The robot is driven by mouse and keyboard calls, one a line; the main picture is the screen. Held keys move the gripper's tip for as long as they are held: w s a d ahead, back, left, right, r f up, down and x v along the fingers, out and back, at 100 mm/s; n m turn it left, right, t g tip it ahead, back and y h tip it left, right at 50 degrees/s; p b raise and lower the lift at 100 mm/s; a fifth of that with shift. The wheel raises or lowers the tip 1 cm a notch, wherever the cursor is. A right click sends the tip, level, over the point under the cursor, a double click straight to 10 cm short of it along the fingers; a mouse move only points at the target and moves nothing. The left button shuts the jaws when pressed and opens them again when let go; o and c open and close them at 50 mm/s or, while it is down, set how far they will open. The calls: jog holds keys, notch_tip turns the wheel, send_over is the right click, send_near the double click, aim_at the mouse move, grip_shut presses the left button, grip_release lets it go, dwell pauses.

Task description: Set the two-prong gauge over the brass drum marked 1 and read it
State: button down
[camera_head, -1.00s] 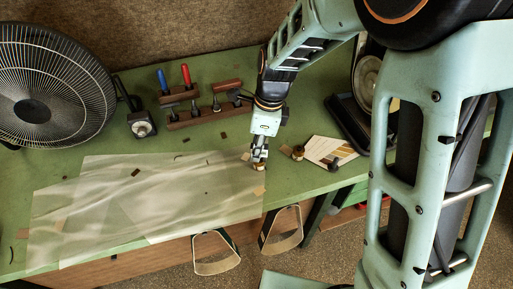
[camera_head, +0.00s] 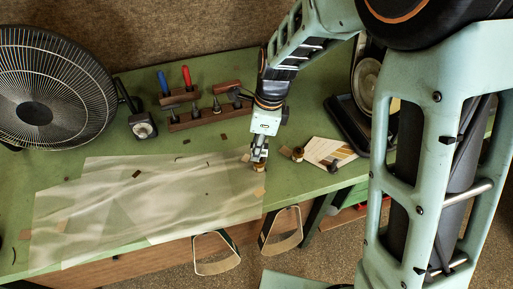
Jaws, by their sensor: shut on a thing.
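My gripper (camera_head: 259,161) points down at the front right of the green bench, by the right edge of the pale sheet. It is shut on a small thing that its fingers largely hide. A small brass-coloured piece (camera_head: 259,168) shows right at the fingertips; I cannot tell whether it is held or stands beneath. A second small brass drum (camera_head: 298,154) stands apart to the right, beside a pale striped card. No number is legible on either. I cannot make out the two-prong gauge for certain. A black-cased dial (camera_head: 143,127) stands at the back left.
A large fan (camera_head: 35,100) stands at the left. A wooden rack (camera_head: 207,118) with red and blue handled tools is at the back. The translucent sheet (camera_head: 150,205) covers the front. A dark small object (camera_head: 333,166) lies by the striped card (camera_head: 329,150). A black machine stands right.

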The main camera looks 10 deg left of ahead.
jog(key=shift+r+p, duration=1.5)
jog(key=shift+r, duration=0.6)
jog(key=shift+f, duration=0.1)
jog(key=w+d+n+h, duration=0.1)
jog(key=w+d+n, duration=0.2)
jog(key=d+n, duration=0.5)
jog(key=w+d+f+n+g, duration=0.1)
jog(key=d+n, duration=0.7)
jog(key=d, duration=0.9)
jog(key=shift+w+f+g+h, duration=0.15)
jog(key=shift+w+g+h, duration=0.2)
jog(key=shift+w, duration=0.55)
